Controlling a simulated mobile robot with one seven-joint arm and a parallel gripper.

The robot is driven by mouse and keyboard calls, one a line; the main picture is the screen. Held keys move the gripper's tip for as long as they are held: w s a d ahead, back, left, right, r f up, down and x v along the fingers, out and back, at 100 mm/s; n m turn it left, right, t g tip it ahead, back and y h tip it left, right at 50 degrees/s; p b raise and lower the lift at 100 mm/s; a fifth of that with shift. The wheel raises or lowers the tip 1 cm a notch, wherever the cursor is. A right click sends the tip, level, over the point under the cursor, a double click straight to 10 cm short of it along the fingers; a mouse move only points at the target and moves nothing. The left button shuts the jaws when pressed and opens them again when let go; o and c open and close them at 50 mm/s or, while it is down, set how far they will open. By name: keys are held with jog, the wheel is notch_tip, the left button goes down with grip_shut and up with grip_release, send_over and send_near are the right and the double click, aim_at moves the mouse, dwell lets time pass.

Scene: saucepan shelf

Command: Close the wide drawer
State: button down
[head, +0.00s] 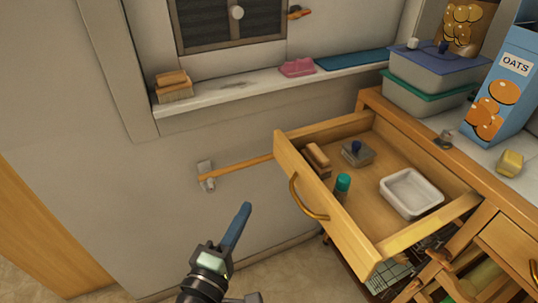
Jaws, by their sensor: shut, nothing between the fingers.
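The wide drawer (321,221) is pulled well out of the wooden cabinet on the right. Its front panel faces left and carries a curved brass handle (306,198). Inside lie a wooden brush (317,158), a grey block with a blue knob (357,153), a teal-capped bottle (342,185) and a white dish (411,193). My gripper (236,226) is to the left of the drawer front, apart from the handle. It shows as one blue finger shape pointing up, shut and empty.
Two lidded boxes (431,75) and a blue oats carton (506,85) stand on the countertop. A rail (235,168) is fixed to the wall behind the drawer. Another drawer (512,243) is at lower right. The floor left of the drawer looks clear.

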jog(key=b, duration=0.2)
send_near(286, 161)
jog(key=w+a, duration=0.1)
jog(key=w, duration=0.3)
jog(key=shift+w+d, duration=0.35)
jog(key=shift+d, duration=0.5)
jog(key=shift+w+d, duration=0.4)
jog(key=shift+d, duration=0.45)
jog(key=shift+d, duration=0.1)
